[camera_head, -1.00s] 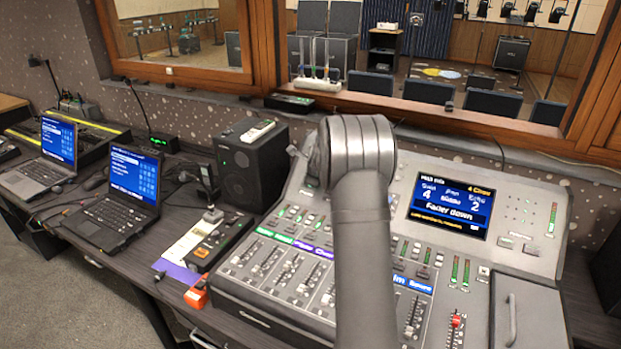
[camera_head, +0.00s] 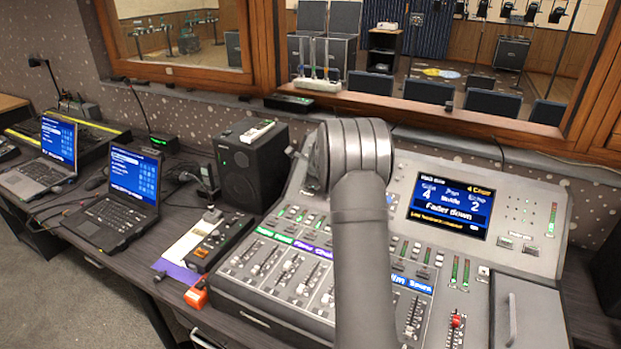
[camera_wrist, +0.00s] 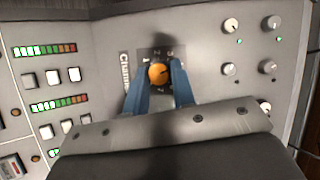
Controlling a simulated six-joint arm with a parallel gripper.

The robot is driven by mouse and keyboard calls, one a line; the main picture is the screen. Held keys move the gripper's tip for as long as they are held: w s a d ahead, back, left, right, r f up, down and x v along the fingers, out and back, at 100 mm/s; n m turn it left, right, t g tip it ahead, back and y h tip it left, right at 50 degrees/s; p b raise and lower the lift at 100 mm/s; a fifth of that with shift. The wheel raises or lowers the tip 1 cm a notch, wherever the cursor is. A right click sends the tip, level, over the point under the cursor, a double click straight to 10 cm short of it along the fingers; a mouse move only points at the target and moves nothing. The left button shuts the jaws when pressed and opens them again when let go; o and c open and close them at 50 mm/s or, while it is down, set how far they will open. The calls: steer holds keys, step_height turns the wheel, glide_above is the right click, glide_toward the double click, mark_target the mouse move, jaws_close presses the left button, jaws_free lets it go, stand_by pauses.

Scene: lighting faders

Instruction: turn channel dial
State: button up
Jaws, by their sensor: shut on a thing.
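The channel dial (camera_wrist: 158,73) is an orange round knob on a dark square plate with numerals around it, in the wrist view. My gripper (camera_wrist: 159,80) has its two blue fingers on either side of the dial and is shut on it. The lettering beside the plate is partly covered by a finger. In the head view my arm hides the dial and the gripper. The mixing console's screen (camera_head: 450,207) reads "Fader down", with "4" and "2" above and "4 Chan" at its top right.
Small white knobs (camera_wrist: 230,26) sit right of the dial in the wrist view, and lit level meters (camera_wrist: 45,48) with white buttons sit to its left. Faders (camera_head: 265,262) line the console's front. A black speaker (camera_head: 250,165) and a laptop (camera_head: 120,205) stand left.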

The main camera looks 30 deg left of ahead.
steer(key=n+g+h, duration=0.1)
steer(key=n, duration=0.2)
steer(key=n+g+h, duration=0.1)
steer(key=n, duration=0.2)
steer(key=shift+w+a+r, duration=0.15)
steer(key=shift+a, duration=0.05)
steer(key=n+h, duration=0.1)
steer(key=n, duration=0.1)
steer(key=n+g+h, duration=0.1)
steer(key=n, duration=0.2)
steer(key=shift+a+n+g+h, duration=0.2)
steer(key=shift+n+g+h, duration=0.1)
steer(key=shift+h, duration=0.1)
steer(key=n+h, duration=0.2)
steer(key=n, duration=0.2)
steer(key=shift+a, duration=0.2)
steer(key=shift+n+t+h, duration=0.5)
steer(key=shift+n+h, duration=0.6)
steer(key=shift+n, duration=1.1)
steer(key=o, duration=0.7)
